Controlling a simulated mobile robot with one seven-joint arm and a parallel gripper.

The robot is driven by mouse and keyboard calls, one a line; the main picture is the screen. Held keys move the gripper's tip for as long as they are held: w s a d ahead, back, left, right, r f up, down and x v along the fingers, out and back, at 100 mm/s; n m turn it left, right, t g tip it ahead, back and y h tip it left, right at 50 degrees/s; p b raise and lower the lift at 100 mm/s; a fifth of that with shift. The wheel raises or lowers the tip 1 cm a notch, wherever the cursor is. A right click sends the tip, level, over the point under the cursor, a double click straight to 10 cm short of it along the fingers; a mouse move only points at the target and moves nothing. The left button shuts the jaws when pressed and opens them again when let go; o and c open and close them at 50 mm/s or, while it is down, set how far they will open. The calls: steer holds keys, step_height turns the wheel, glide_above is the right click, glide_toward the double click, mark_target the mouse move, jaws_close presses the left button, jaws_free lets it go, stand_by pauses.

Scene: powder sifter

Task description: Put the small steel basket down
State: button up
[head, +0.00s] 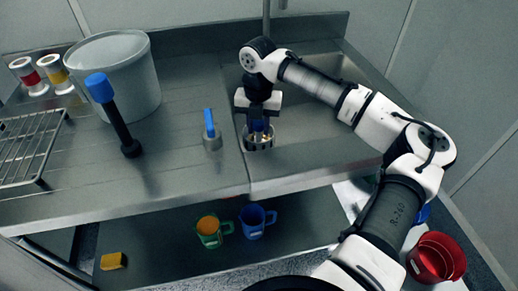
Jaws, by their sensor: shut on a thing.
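The small steel basket (258,143) is a short round metal cup with some small pale and brown bits showing inside. It is at the front left edge of the sink area, right of the seam in the steel counter. The fingertips are partly hidden by the gripper body and the basket. I cannot tell whether the basket's base touches the steel below it.
A steel piece with a blue handle (211,130) stands just left of the basket. A black tool with a blue top (115,115), a grey bucket (115,75) and a wire rack (28,150) are farther left. The counter front (190,180) is clear. Mugs (255,222) stand on the lower shelf.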

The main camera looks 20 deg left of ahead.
step_height(320, 180, down, 10)
steer(key=shift+r+p, duration=0.2)
steer(key=shift+p, duration=0.1)
steer(key=shift+f, duration=0.1)
steer(key=o, duration=1.1)
step_height(320, 180, up, 12)
steer(key=shift+r+b, duration=0.1)
steer(key=shift+b, duration=0.5)
steer(key=shift+r, duration=0.1)
